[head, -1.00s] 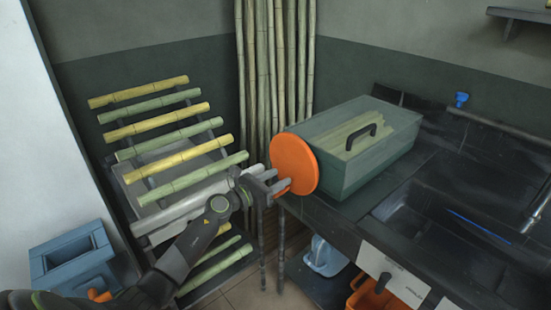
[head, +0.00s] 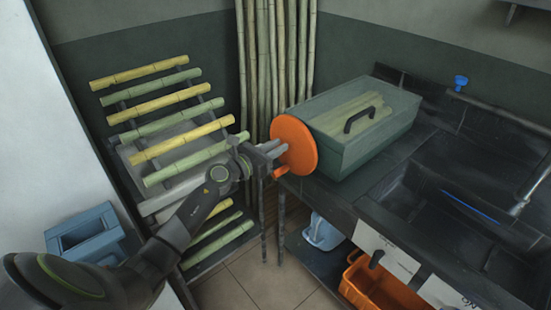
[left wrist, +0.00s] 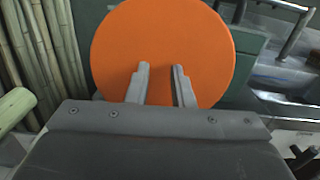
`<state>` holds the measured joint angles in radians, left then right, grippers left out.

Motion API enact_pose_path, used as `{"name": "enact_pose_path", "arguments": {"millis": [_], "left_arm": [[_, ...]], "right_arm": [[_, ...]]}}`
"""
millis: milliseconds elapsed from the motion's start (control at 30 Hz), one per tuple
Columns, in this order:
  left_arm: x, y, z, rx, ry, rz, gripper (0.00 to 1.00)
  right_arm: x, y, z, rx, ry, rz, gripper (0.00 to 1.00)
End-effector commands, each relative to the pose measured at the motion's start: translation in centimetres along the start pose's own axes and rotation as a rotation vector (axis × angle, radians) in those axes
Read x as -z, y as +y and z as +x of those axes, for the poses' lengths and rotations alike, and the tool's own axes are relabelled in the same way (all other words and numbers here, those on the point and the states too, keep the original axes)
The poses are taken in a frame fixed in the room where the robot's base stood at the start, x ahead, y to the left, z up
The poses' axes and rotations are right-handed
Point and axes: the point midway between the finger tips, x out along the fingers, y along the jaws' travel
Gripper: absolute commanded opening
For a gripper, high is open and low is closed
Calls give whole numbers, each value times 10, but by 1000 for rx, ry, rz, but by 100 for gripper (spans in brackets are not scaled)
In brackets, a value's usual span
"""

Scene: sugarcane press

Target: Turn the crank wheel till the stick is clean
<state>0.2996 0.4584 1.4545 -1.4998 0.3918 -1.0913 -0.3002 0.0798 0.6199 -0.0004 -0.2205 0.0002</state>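The orange crank wheel (head: 305,150) stands upright on the left end of the green press box (head: 345,160). A short orange knob (head: 281,172) sticks out at the wheel's lower left. Pale green sticks (head: 345,115) show in the top of the box, under a black handle. My left gripper (head: 284,149) is in front of the wheel face, above the knob. My right gripper is not in view.
A rack of yellow and green canes (head: 185,135) stands left, with tall canes (head: 275,60) in the corner. A black sink (head: 465,190) is right of the press. Below are a blue jug (head: 322,232) and orange crate (head: 375,290). A blue box (head: 85,235) stands at left.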

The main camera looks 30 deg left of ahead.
Motion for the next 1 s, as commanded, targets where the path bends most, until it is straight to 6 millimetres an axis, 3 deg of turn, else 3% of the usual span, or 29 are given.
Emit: {"name": "enact_pose_path", "arguments": {"millis": [33,133,300,467,767,1000], "left_arm": [[-2,-2,-3,-5,-27,-40,14],[-11,-6,-12,-23,-106,-168,1],[-25,-7,-34,-74,-248,-465,0],[-25,-5,-56,-126,-337,-765,0],[6,-14,-93,-221,-363,-1351,0],[40,-48,-114,-267,-248,-1783,0]], "right_arm": [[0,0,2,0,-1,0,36],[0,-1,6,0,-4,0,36],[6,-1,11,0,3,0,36],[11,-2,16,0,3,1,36],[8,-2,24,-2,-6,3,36],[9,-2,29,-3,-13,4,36]]}}
